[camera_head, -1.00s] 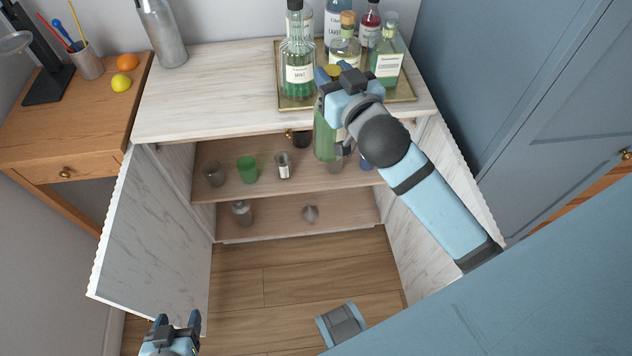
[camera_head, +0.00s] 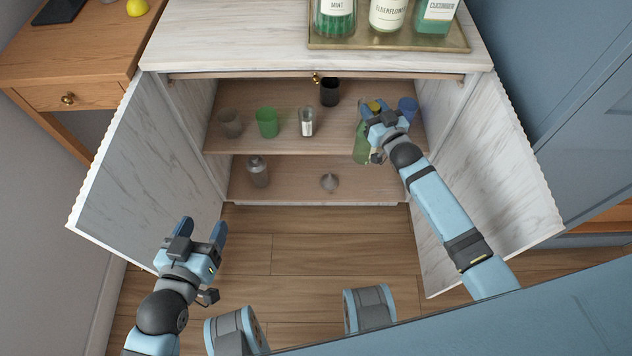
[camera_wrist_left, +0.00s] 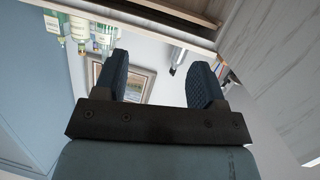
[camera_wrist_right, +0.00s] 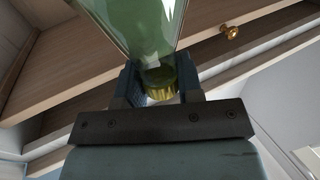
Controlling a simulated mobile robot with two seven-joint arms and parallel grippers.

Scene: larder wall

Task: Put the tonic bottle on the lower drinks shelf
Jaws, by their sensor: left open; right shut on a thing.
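The tonic bottle is a green glass bottle (camera_head: 361,146) with a yellow-gold cap. My right gripper (camera_head: 376,118) is shut on it near the cap, in front of the cabinet's right side. In the right wrist view the green bottle (camera_wrist_right: 140,25) stands between the fingers, its gold cap close to the palm. My left gripper (camera_head: 204,232) is open and empty, low in front of the left door.
The upper shelf (camera_head: 285,140) holds a green cup (camera_head: 267,122), a grey cup (camera_head: 230,122), a jigger (camera_head: 307,121), a black cup (camera_head: 329,92) and a blue cup (camera_head: 408,107). Both doors, left (camera_head: 150,165) and right (camera_head: 490,180), stand open. The lower shelf's right part looks clear.

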